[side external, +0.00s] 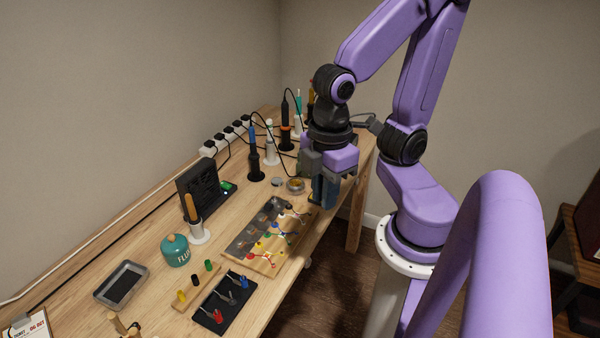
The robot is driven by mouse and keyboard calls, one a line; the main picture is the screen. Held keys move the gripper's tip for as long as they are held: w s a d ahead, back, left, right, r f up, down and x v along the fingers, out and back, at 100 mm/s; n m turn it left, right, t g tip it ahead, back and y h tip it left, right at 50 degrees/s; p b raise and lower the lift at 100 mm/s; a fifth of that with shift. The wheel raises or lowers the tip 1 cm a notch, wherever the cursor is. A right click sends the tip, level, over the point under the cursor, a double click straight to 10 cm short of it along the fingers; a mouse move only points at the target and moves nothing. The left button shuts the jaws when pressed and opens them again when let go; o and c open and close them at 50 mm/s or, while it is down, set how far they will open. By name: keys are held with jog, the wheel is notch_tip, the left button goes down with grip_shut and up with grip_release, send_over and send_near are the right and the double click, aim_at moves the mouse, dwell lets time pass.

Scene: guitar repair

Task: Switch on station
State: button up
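A black upright unit (198,187), which looks like the station, stands on the bench near the wall. It has a flat base with a small green patch at its right end and a tiny bright spot on its front edge. Its switch cannot be made out. My gripper (325,190) points down over the right edge of the bench, well to the right of the unit and apart from it. Bluish-grey parts show at its lower end. Its fingertips are too small and dark to tell open from shut.
Soldering irons in stands (254,155) line the back. A power strip (226,136) runs along the wall. A wooden board with coloured wired parts (262,262), a teal flux pot (175,250), a black tray (121,284) and a black mat (238,318) fill the front.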

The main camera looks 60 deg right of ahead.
jog(key=shift+n, duration=0.4)
jog(key=w, duration=0.5)
jog(key=w+d, duration=0.1)
jog(key=w, duration=0.2)
jog(key=shift+w+r, duration=0.2)
jog(key=shift+r, duration=0.05)
grip_shut()
jog(key=w+d+f+n, duration=0.2)
jog(key=w+d, duration=1.4)
jog(key=w+d+f+n+g, duration=0.1)
jog(key=d+f, duration=0.1)
jog(key=d, duration=1.4)
jog(key=s+d+f, duration=0.2)
jog(key=s+d, duration=0.2)
jog(key=d, duration=0.4)
jog(key=s+d+f+n, duration=0.1)
jog(key=s+d+f, duration=0.1)
jog(key=d, duration=0.6)
jog(key=shift+s+d+f+g, duration=0.15)
jog(key=shift+s+d+g, duration=0.2)
jog(key=shift+s, duration=0.55)
jog(key=shift+f, duration=0.1)
jog(key=f, duration=0.4)
jog(key=s+f, duration=0.1)
jog(key=f, duration=0.4)
jog(key=s+f, duration=0.1)
jog(key=f, duration=0.3)
jog(key=shift+f, duration=0.35)
jog(key=shift+a+f, duration=0.1)
